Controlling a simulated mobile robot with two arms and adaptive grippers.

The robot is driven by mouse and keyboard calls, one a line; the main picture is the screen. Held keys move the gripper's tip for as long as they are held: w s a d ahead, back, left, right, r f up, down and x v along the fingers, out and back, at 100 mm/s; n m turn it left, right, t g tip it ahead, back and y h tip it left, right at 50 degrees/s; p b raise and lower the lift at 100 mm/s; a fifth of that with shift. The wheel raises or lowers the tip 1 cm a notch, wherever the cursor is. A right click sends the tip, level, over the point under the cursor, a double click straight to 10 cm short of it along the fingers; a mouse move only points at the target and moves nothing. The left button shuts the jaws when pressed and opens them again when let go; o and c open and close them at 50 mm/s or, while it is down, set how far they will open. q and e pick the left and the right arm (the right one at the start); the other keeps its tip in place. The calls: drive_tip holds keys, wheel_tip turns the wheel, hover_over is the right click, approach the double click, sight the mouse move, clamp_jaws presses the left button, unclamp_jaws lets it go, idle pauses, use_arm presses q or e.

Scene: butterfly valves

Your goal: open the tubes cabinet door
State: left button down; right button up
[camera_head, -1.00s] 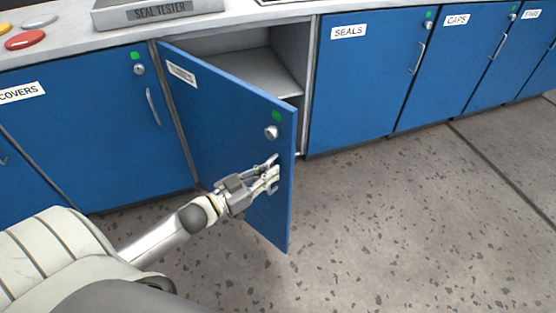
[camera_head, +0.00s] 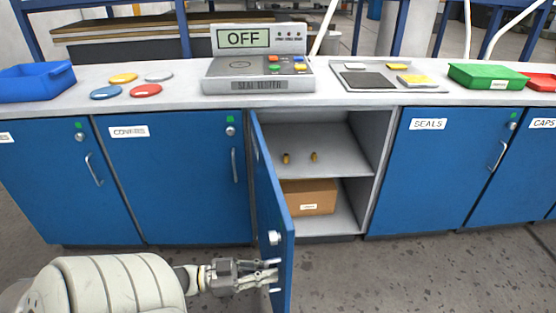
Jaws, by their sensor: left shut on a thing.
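The blue cabinet door (camera_head: 271,215) stands swung well out from the bench, seen nearly edge-on, hinged at the left of its opening. Its label cannot be read from here. Its round lock (camera_head: 274,238) shows near the free edge. The open cabinet (camera_head: 335,190) has a grey shelf with two small brass-coloured pieces on it and a brown box below. My left gripper (camera_head: 268,275) is at the door's outer face, near the free edge, shut on its handle, which is mostly hidden by the fingers. My right gripper is not in view.
The closed covers door (camera_head: 180,180) is left of the opening, the closed seals door (camera_head: 430,165) right of it. On the counter stand a seal tester (camera_head: 258,87) reading OFF, coloured discs, a blue bin (camera_head: 36,84) and a green bin (camera_head: 487,77). Floor in front is clear.

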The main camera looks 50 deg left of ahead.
use_arm(q)
drive_tip(key=shift+s+a, duration=0.1)
drive_tip(key=shift+s, duration=0.1)
idle(0.3)
drive_tip(key=c, duration=1.5)
unclamp_jaws()
drive_tip(key=shift+c, duration=0.2)
drive_tip(key=v, duration=1.2)
